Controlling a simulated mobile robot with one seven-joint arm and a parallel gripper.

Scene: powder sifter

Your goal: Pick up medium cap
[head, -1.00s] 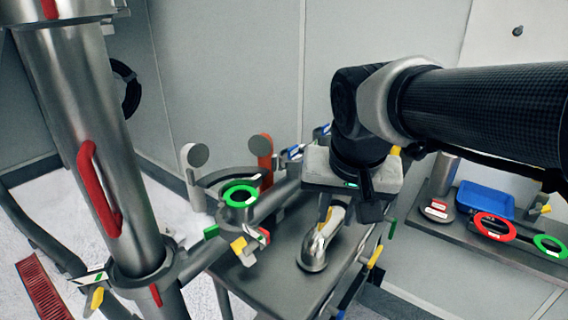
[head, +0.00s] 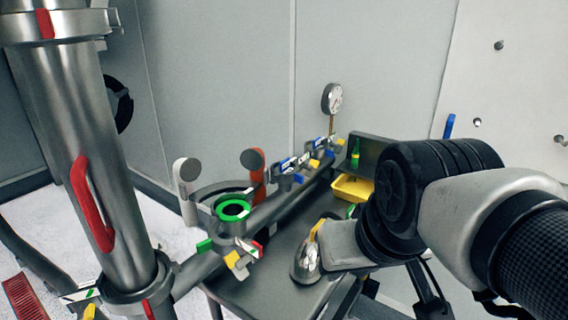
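I cannot tell for sure which thing is the medium cap. A shiny rounded metal piece (head: 306,264) with a yellow strip at its top sits on the grey metal table (head: 258,285). My gripper (head: 334,245) is at its right, turned side-on, its pale body very close to the piece. Its fingers are not clear, so I cannot tell whether it touches or holds the piece. A pipe fitting with a green ring (head: 233,209) stands to the left.
A tall steel column (head: 75,130) with a red handle stands at the left. Orange (head: 254,172) and white (head: 187,190) uprights with grey discs stand at back left.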

